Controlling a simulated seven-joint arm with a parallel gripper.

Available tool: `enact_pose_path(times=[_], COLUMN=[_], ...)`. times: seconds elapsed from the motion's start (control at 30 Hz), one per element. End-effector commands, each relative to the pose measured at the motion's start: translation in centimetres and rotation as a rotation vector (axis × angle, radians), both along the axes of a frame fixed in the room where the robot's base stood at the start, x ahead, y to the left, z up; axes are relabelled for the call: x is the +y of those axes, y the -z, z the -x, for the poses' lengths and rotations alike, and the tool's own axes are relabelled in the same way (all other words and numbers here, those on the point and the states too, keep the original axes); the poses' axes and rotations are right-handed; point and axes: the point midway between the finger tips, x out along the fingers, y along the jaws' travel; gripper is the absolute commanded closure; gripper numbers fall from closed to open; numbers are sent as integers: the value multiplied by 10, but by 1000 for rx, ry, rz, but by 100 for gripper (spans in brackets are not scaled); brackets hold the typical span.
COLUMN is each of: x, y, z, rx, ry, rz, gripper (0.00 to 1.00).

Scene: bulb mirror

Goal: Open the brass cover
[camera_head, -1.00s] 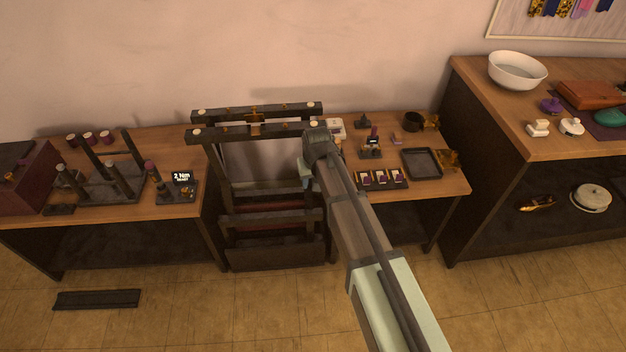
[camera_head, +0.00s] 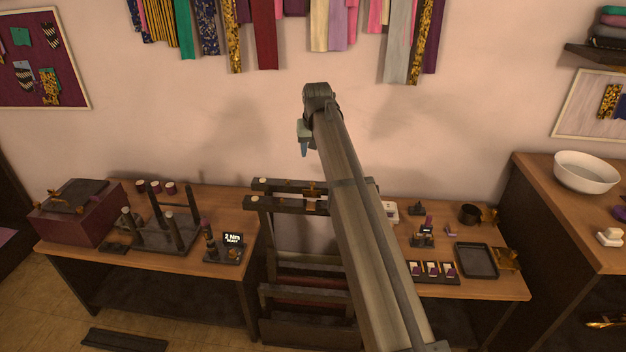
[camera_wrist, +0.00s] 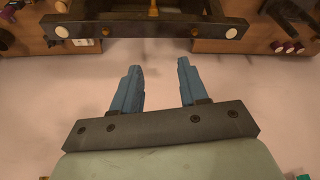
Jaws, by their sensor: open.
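I cannot tell for sure which part is the brass cover. A small brass piece (camera_head: 312,189) sits at the middle of the dark rail frame (camera_head: 278,205) between the two wooden tables. In the wrist view, the dark frame (camera_wrist: 120,27) crosses the top, with a brass piece (camera_wrist: 153,8) cut off at the edge. My gripper (camera_wrist: 160,82) has its two blue fingers apart, with nothing between them. In the head view, my gripper (camera_head: 304,148) is raised above the frame, against the wall. My arm hides the frame's right part.
The left table holds a maroon box (camera_head: 75,220) with brass fittings and a dark rack (camera_head: 165,235). The right table holds a dark tray (camera_head: 477,261), a brass item (camera_head: 507,258) and small parts. A white bowl (camera_head: 586,172) stands on the right counter. Space around my gripper is clear.

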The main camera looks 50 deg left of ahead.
Motion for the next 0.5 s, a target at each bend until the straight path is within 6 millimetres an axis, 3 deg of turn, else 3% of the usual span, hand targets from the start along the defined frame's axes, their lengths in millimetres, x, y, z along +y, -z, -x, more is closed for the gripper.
enact_pose_path(times=[0.03, 0.13, 0.5], x=[21, 32, 0], y=[-20, -33, -28], z=[-10, -17, 0], rx=[17, 68, 199], ry=[15, 61, 223], rz=[19, 88, 287], gripper=[57, 57, 57])
